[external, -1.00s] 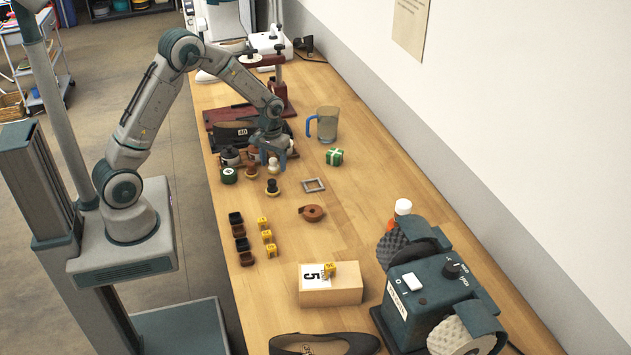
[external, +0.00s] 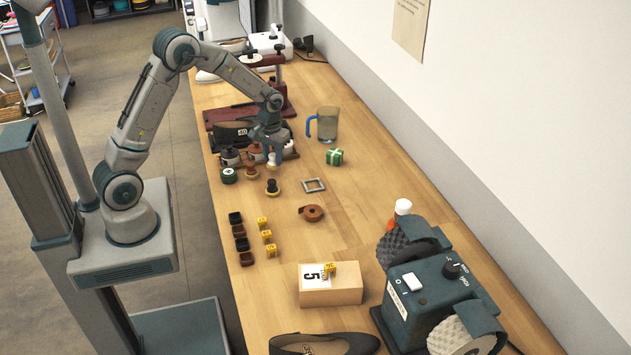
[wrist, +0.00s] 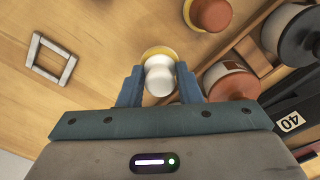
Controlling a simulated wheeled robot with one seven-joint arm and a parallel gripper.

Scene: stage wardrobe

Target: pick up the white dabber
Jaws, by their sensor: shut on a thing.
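The white dabber (wrist: 159,77) has a white rounded top and a yellowish base rim. In the wrist view it sits between the two blue fingers of my gripper (wrist: 158,88), which is shut on it. In the external view the white dabber (external: 273,161) is on the wooden table just below my gripper (external: 271,153), beside a brown dabber (external: 252,169). The fingers partly cover it. I cannot tell whether its base still touches the table.
A rack with lidded jars (wrist: 232,82) stands close to the right in the wrist view. A brown-topped dabber (wrist: 211,14) and a grey square frame (wrist: 53,60) are nearby.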

